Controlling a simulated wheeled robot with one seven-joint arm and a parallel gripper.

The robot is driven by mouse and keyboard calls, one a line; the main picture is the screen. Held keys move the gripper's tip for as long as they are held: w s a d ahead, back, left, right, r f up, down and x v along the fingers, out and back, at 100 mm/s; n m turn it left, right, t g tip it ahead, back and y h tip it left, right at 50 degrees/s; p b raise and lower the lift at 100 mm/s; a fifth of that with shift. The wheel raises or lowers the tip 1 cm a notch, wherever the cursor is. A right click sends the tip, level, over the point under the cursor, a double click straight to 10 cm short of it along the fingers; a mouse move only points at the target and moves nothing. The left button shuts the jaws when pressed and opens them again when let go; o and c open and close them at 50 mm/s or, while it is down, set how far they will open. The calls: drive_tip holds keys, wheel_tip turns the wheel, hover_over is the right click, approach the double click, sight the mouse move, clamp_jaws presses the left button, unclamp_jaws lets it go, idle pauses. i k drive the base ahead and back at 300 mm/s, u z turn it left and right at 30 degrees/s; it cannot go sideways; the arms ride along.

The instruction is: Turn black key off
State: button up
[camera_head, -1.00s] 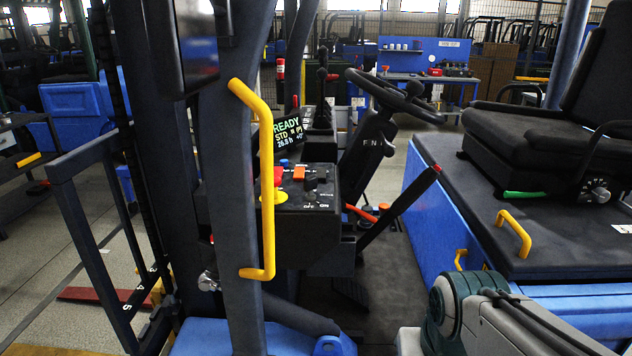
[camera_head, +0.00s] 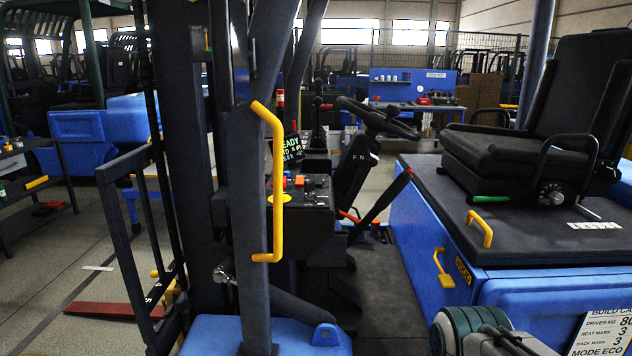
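The forklift's dark control console (camera_head: 308,208) stands behind the yellow grab handle, left of the steering wheel. On its top is a small black knob that looks like the black key (camera_head: 318,181). It is too small for me to tell which way it is turned. An orange switch (camera_head: 299,181) sits just left of it, with red and yellow parts further left, partly behind the handle. My gripper is not in view. Only a teal and grey link of my arm shows at the bottom right, well apart from the console.
A yellow grab handle (camera_head: 277,185) on the dark mast post stands in front of the console's left side. The steering wheel (camera_head: 378,118) and a red-tipped lever (camera_head: 382,208) are to its right. The seat (camera_head: 535,130) and blue body (camera_head: 425,235) fill the right. Dark floor lies between.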

sight(309, 184)
drive_tip(key=z, duration=0.05)
drive_tip(key=i, duration=1.05)
drive_tip(key=u, duration=0.45)
